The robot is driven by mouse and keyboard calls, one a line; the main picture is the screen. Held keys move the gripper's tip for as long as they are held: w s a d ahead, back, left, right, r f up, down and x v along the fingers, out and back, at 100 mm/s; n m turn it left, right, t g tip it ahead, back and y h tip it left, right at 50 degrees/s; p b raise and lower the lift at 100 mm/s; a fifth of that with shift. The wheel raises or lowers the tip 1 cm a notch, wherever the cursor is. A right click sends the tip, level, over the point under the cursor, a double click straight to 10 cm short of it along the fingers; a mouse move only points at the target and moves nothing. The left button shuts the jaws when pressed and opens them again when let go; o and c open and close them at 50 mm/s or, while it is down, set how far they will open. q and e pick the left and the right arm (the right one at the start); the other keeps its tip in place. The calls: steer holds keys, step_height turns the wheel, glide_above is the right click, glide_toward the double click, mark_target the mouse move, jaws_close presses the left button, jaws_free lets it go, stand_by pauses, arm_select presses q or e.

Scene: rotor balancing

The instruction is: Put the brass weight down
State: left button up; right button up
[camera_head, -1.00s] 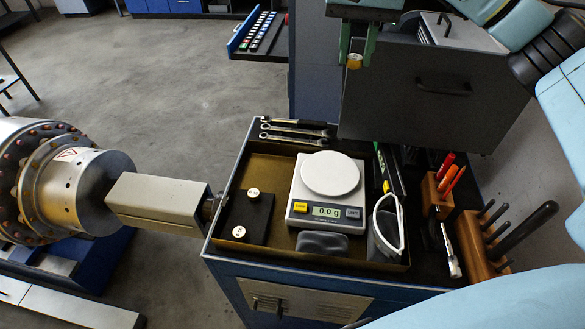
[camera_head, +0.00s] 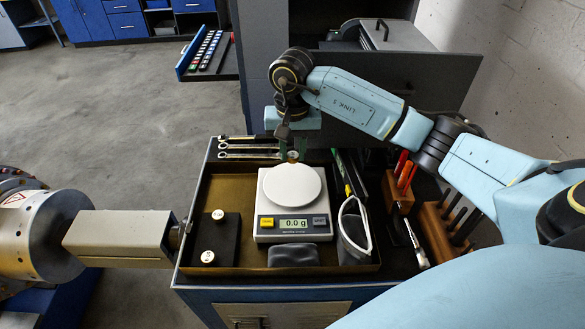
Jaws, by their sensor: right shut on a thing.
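My right gripper (camera_head: 292,149) points down at the back edge of the scale's pan. It is shut on the small brass weight (camera_head: 293,156), which shows between the fingertips. The white round pan (camera_head: 291,187) of the scale (camera_head: 265,235) is empty, and the display (camera_head: 293,224) reads 0.0 g. The weight appears at or just above the pan's far rim; I cannot tell whether it touches. A black block (camera_head: 222,235) left of the scale carries two pale-topped weights (camera_head: 218,214). My left gripper is not in view.
The scale stands in a brass-coloured tray (camera_head: 222,176) on the cart. Wrenches (camera_head: 250,150) lie behind it. A grey pouch (camera_head: 292,255) lies in front, and an open case (camera_head: 354,230) to the right. Screwdrivers (camera_head: 405,172) stand farther right. A rotor (camera_head: 45,240) is at left.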

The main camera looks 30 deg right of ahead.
mark_target(292, 183)
step_height(292, 183, down, 7)
steer(key=shift+p, duration=0.5)
steer(key=shift+f, duration=0.1)
steer(key=shift+f, duration=0.1)
steer(key=o, duration=1)
step_height(292, 183, up, 12)
steer(key=b, duration=0.2)
steer(key=shift+b, duration=0.3)
